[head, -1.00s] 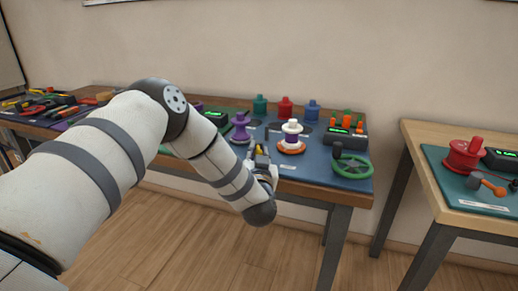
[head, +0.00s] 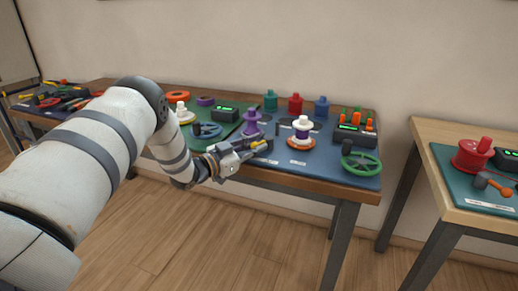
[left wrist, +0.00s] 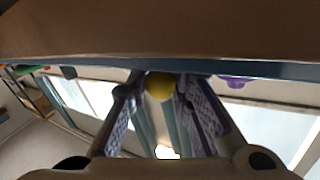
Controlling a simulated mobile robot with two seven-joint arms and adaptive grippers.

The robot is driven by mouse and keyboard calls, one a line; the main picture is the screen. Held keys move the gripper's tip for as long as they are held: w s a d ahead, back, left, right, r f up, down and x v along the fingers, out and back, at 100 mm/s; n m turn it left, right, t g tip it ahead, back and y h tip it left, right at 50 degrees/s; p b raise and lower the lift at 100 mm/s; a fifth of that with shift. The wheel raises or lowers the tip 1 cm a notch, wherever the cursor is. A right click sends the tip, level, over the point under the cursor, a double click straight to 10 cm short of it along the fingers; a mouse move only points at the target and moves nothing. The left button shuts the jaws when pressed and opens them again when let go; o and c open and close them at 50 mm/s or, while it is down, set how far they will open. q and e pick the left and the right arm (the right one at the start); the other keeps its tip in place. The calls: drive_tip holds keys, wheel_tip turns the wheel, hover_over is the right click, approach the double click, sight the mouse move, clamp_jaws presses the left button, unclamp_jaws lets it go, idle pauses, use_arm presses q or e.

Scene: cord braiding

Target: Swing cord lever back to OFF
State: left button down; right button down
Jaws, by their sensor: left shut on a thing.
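The cord lever shows as a yellow knob (head: 264,146) at the front left edge of the blue mat; it also shows as a yellow ball in the left wrist view (left wrist: 160,86). My left gripper (head: 257,148) reaches it from the left, and its fingers are shut on the knob, one on each side. The rest of the lever and any OFF mark are hidden or too small to read. My right gripper is not in view.
A purple spool (head: 252,122) stands just behind the gripper.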

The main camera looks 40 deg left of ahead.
use_arm(q)
drive_tip(key=shift+a+m+h, duration=0.25)
drive_tip(key=shift+m+h, duration=0.25)
drive_tip(key=shift+h, duration=0.2)
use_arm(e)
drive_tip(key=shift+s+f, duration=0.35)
use_arm(q)
drive_tip(key=shift+w+r+g+h, duration=0.1)
drive_tip(key=shift+r+g+h, duration=0.1)
drive_tip(key=shift+g+h, duration=0.1)
drive_tip(key=c, duration=1.4)
unclamp_jaws()
drive_tip(key=shift+f, duration=0.1)
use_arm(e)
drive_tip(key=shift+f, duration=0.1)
use_arm(q)
drive_tip(key=v, duration=1.2)
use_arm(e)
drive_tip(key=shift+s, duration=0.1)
